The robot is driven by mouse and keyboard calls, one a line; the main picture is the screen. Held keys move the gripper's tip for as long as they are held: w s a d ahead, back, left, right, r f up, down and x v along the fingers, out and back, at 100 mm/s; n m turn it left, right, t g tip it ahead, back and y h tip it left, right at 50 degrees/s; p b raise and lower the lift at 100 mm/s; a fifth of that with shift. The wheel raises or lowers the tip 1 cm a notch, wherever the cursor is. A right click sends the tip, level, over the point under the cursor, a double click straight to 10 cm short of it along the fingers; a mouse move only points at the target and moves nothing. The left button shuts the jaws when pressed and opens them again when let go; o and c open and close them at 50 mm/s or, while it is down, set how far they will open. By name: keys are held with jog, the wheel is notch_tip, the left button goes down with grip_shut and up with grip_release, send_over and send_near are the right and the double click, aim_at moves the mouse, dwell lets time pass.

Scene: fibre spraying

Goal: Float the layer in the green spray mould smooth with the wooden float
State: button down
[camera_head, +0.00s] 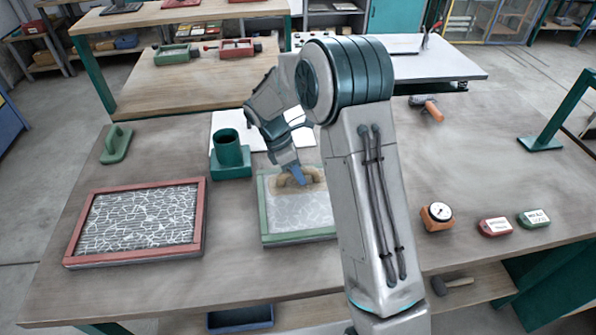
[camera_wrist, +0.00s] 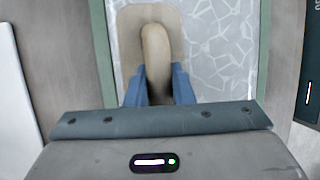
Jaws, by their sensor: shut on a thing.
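The green spray mould (camera_head: 264,214) lies on the bench in front of me, partly hidden behind my arm in the head view. Its layer (camera_head: 298,212) is pale grey with white fibre strands. The wooden float (camera_head: 312,181) is at the far end of the mould. In the wrist view the float (camera_wrist: 190,30) lies flat by the mould's left side, over the layer (camera_wrist: 225,70), near the green rim (camera_wrist: 265,60). My gripper (camera_wrist: 157,90) is shut on the float's curved handle; it also shows in the head view (camera_head: 298,178).
A red mould (camera_head: 202,215) with a fibre layer lies at left. A green float (camera_head: 116,144) and a green holder (camera_head: 230,157) stand behind. A dial gauge (camera_head: 437,216), red block (camera_head: 495,227), green block (camera_head: 533,218) and orange-handled tool (camera_head: 428,108) are at right.

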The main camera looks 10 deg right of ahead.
jog(key=shift+d+p, duration=0.8)
jog(key=shift+d, duration=4.75)
notch_tip(320, 180, up, 7)
jog(key=p, duration=0.5)
jog(key=shift+p, duration=0.3)
jog(key=shift+a, duration=0.15)
